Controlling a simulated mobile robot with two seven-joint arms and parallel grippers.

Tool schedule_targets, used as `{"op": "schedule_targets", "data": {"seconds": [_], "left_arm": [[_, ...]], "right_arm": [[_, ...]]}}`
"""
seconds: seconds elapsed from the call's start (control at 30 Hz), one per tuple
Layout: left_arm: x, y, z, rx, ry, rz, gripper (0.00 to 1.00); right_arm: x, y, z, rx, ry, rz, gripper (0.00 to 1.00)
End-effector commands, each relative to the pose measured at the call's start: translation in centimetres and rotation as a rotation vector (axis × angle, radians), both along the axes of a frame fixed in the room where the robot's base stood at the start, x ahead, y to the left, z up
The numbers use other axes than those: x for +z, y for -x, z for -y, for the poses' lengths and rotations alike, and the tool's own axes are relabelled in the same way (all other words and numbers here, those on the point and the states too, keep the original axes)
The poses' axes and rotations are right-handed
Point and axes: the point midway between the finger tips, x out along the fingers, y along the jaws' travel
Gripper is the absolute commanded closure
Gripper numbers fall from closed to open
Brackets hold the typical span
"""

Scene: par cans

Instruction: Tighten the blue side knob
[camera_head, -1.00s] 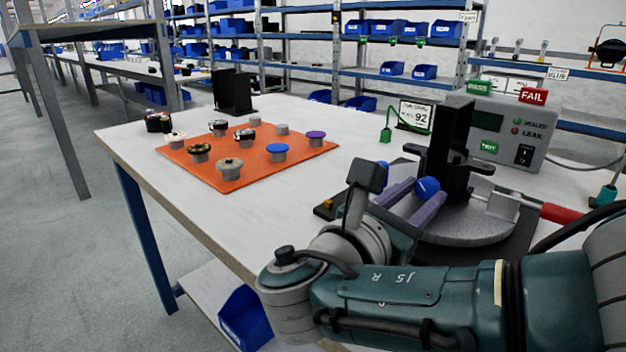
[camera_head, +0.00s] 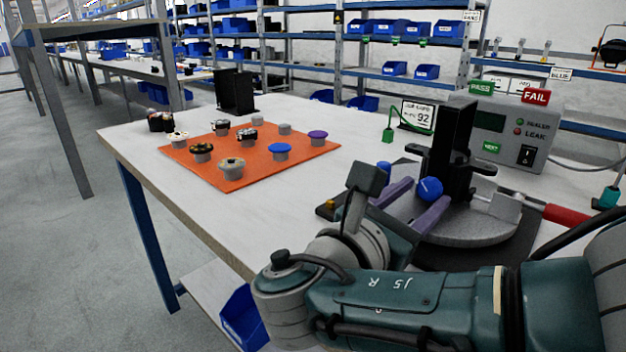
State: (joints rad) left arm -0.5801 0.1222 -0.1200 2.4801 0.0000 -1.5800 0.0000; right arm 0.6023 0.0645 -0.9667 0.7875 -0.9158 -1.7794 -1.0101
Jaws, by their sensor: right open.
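The blue side knob (camera_head: 429,189) is a small round knob on the near side of the black fixture (camera_head: 455,140), which stands on a round grey turntable (camera_head: 480,228). My right gripper (camera_head: 412,205) has its two purple fingers apart, one on each side of the knob; I cannot tell whether either finger touches it. Its wrist and arm come in from the lower right and cover the near left part of the turntable. My left gripper is not in view.
An orange mat (camera_head: 205,170) with several caps lies on the left of the white table (camera_head: 160,188). A test box (camera_head: 530,130) with PASS and FAIL signs stands behind the fixture. A red handle (camera_head: 572,215) sticks out at right. A black holder (camera_head: 235,92) stands at the back.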

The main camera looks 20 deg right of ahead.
Motion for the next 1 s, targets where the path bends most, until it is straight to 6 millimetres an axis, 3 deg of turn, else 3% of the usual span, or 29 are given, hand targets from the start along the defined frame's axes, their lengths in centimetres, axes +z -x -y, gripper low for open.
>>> {"op": "schedule_targets", "data": {"seconds": [0.3,0.5,0.83,1.0], "left_arm": [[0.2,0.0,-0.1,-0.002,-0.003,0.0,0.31],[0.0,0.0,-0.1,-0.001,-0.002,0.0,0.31],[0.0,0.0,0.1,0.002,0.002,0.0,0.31],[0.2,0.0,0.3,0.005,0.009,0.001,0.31]], "right_arm": [[-0.1,2.4,-5.8,0.003,-0.004,0.0,0.48],[-0.1,3.4,-8.2,0.001,-0.002,-0.001,0.48],[0.0,3.6,-8.6,0.0,0.001,0.0,0.48],[0.0,3.7,-8.6,0.0,-0.011,0.0,0.31]]}}
